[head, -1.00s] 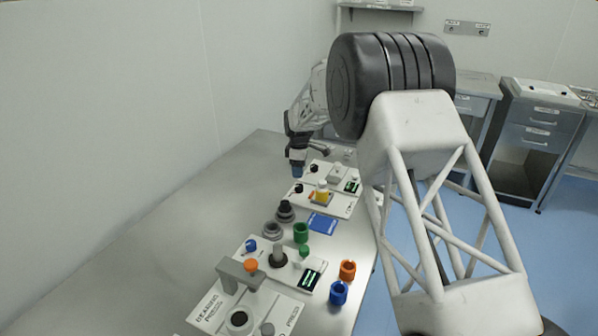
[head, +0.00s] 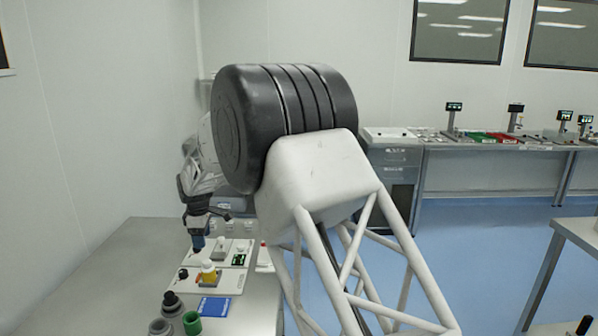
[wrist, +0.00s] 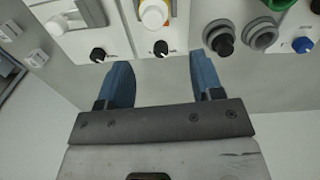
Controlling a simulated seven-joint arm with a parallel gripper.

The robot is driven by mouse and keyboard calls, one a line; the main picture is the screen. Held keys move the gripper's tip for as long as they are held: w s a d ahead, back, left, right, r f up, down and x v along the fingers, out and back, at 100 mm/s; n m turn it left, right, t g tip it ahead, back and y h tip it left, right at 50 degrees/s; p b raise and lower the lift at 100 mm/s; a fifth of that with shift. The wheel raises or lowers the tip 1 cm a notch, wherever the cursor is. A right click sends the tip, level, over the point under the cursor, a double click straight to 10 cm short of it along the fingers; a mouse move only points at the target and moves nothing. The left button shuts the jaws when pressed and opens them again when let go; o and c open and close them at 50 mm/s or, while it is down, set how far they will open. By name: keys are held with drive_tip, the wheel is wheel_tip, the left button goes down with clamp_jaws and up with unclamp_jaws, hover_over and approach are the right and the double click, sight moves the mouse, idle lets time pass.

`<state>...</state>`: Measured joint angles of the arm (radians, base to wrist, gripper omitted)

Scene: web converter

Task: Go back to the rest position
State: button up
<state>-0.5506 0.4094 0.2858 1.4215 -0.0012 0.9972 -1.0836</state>
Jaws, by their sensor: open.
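My gripper (wrist: 160,85) is open in the wrist view, its two blue fingers apart with nothing between them. In the head view my gripper (head: 197,242) points down at the far end of the metal bench (head: 90,270), by the white panels. The nearest of these is a white panel with a yellow-and-white part (head: 208,271) on it. In the wrist view black knobs (wrist: 161,47) on the panels lie beyond the fingertips. My arm hides part of the bench's right side in the head view.
A blue pad (head: 214,307), a green ring (head: 192,323) and dark grey round parts (head: 172,303) stand on the near bench. The bench's left side is bare. A wall stands to the left. Another bench (head: 490,143) with screens and trays is at the back right, across open blue floor.

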drive_tip(key=s+d+r+m, duration=0.3)
drive_tip(key=s+d+r, duration=0.3)
drive_tip(key=d, duration=0.5)
drive_tip(key=s+d+r+m+t, duration=0.1)
drive_tip(key=s+d+r+m, duration=0.2)
drive_tip(key=s+d+r, duration=0.55)
drive_tip(key=s+d+r+m, duration=0.3)
drive_tip(key=s+d, duration=0.2)
drive_tip(key=d, duration=0.7)
drive_tip(key=s+d+f+m, duration=0.1)
drive_tip(key=s+d+m, duration=0.2)
drive_tip(key=s+d, duration=0.3)
drive_tip(key=s+d+f+m, duration=0.1)
drive_tip(key=s+d+m, duration=0.2)
drive_tip(key=s, duration=1.2)
drive_tip(key=s+d+f+m+t, duration=0.1)
drive_tip(key=s+d+m, duration=0.3)
drive_tip(key=s+d, duration=0.5)
drive_tip(key=shift+s+d+f, duration=0.35)
drive_tip(key=shift+s+f, duration=0.1)
drive_tip(key=shift+s, duration=0.65)
